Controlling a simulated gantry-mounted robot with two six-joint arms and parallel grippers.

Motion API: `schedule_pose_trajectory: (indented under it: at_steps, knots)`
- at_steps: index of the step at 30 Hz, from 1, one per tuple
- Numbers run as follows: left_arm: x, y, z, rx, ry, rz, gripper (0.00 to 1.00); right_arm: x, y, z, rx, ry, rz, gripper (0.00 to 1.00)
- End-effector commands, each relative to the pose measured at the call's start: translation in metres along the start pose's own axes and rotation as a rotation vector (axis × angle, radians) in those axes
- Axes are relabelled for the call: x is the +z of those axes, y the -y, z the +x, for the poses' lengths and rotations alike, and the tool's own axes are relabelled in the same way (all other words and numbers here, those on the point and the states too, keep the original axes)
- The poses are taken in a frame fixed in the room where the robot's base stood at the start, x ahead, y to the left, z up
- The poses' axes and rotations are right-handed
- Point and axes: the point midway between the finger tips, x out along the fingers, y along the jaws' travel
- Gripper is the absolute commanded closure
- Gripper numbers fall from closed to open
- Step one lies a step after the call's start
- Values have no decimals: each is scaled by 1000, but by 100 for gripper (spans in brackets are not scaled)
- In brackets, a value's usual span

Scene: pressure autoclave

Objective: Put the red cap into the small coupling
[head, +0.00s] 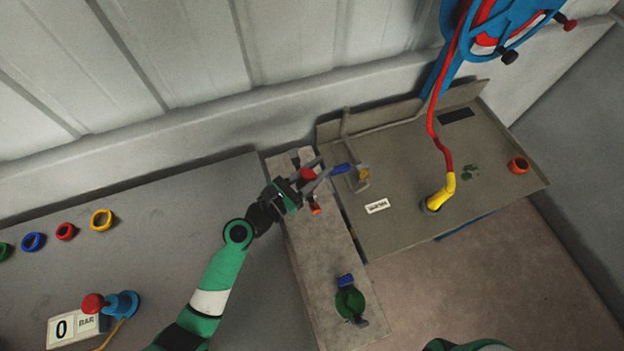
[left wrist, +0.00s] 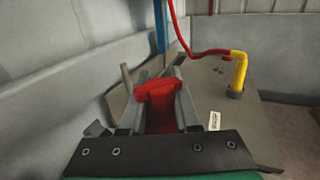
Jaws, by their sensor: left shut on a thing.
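My left gripper (head: 325,167) is shut on the red cap (head: 308,174), over the narrow grey bench. In the left wrist view the red cap (left wrist: 160,100) sits between the two grey fingers (left wrist: 156,84), its wide end facing away from the wrist. A small blue part (head: 342,168) lies just beyond the fingertips, near a bracket with a yellow part (head: 363,174). An orange-tipped part (head: 316,209) shows below the gripper. I cannot tell which fitting is the small coupling. My right gripper is out of view.
A green fitting with a blue top (head: 350,301) stands on the near bench. A yellow elbow with a red hose (head: 440,193) rises from the right table, beside an orange-red ring (head: 518,165). Coloured rings (head: 102,220) and a gauge block (head: 72,328) are at left.

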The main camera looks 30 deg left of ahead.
Motion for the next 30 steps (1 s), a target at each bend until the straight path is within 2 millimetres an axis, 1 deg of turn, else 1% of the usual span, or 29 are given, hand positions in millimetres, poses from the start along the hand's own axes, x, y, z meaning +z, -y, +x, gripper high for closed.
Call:
schedule_pose_trajectory:
  at_steps: [1,3,6,12,14,15,18,19,21,27,30]
  knots:
    - [-26,-9,4,2,-2,-2,100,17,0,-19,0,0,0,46]
    - [-37,-18,8,1,-2,-2,100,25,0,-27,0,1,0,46]
    - [-44,-26,12,-1,-2,-2,100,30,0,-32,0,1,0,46]
    - [-45,-30,14,-2,-2,-1,100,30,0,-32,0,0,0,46]
    - [-52,-33,15,-1,-2,-2,100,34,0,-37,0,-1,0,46]
    - [-58,-37,17,0,-2,-2,100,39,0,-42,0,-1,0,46]
    - [-79,-36,17,-2,-3,-3,100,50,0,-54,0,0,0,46]
    - [-83,-36,17,-2,-3,-1,100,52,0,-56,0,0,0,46]
    - [-86,-36,17,-2,-2,-2,100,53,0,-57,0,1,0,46]
    - [-83,-36,17,-2,-2,-1,100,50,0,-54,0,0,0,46]
    - [-86,-36,17,-2,-2,-1,100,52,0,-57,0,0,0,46]
